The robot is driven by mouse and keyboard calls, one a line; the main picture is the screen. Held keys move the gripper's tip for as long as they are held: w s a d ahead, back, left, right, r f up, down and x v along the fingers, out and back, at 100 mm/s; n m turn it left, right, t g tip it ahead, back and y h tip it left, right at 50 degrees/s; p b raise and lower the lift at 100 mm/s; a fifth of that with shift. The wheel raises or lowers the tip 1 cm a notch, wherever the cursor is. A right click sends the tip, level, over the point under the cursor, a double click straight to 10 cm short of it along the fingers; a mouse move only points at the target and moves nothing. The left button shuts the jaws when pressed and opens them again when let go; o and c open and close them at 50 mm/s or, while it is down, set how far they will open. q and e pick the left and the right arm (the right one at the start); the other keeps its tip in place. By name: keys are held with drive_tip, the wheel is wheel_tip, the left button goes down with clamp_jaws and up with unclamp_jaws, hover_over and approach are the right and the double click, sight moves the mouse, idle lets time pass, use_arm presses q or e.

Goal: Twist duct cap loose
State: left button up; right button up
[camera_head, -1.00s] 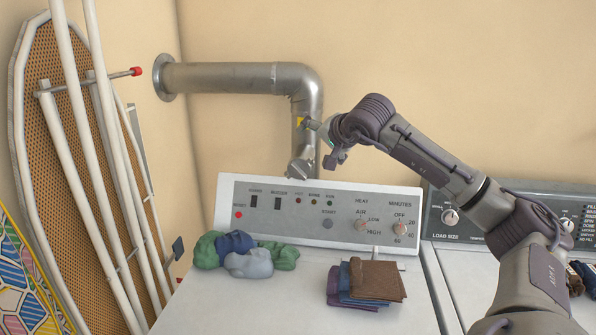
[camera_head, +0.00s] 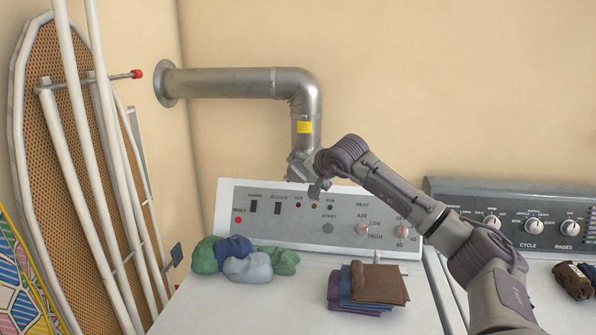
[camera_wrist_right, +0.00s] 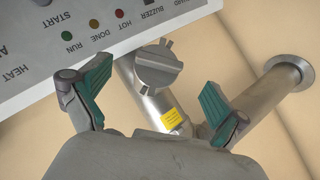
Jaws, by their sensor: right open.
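The duct cap (camera_wrist_right: 158,68) is a round grey metal cap with raised lugs, on the lower end of the silver duct (camera_head: 220,82). In the right wrist view it sits between my right gripper's two green-padded fingers (camera_wrist_right: 156,80), which are spread wide with clear space on both sides. In the head view my right gripper (camera_head: 302,165) is at the foot of the duct's vertical part, below the yellow label (camera_head: 304,127), and largely covers the cap. I cannot tell how far the fingertips are from the cap. My left gripper is not in view.
The dryer control panel (camera_head: 265,222) stands just below the gripper. Crumpled clothes (camera_head: 248,265) and folded cloths (camera_head: 378,284) lie on the dryer top. A washer panel (camera_head: 500,215) is at the right. An ironing board (camera_head: 40,150) leans at the left.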

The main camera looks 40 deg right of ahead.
sight(298, 174)
drive_tip(key=p+x, duration=0.1)
drive_tip(key=x, duration=0.3)
drive_tip(key=shift+w, duration=0.2)
drive_tip(key=shift+p+x, duration=0.3)
drive_tip(key=shift+x, duration=0.55)
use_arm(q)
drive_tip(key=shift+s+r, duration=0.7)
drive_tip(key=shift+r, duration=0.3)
use_arm(e)
drive_tip(key=shift+s+f, duration=0.1)
drive_tip(key=shift+f, duration=0.05)
drive_tip(key=c, duration=1.4)
drive_tip(key=shift+n+g+p, duration=0.3)
drive_tip(key=shift+g+p, duration=0.2)
drive_tip(key=shift+p, duration=1.05)
use_arm(q)
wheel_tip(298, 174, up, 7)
drive_tip(key=p, duration=0.3)
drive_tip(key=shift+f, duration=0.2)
use_arm(e)
drive_tip(key=shift+n+g+h, duration=0.5)
drive_tip(key=shift+g+h, duration=0.1)
use_arm(q)
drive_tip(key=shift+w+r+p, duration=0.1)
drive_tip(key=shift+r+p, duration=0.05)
drive_tip(key=shift+p, duration=0.25)
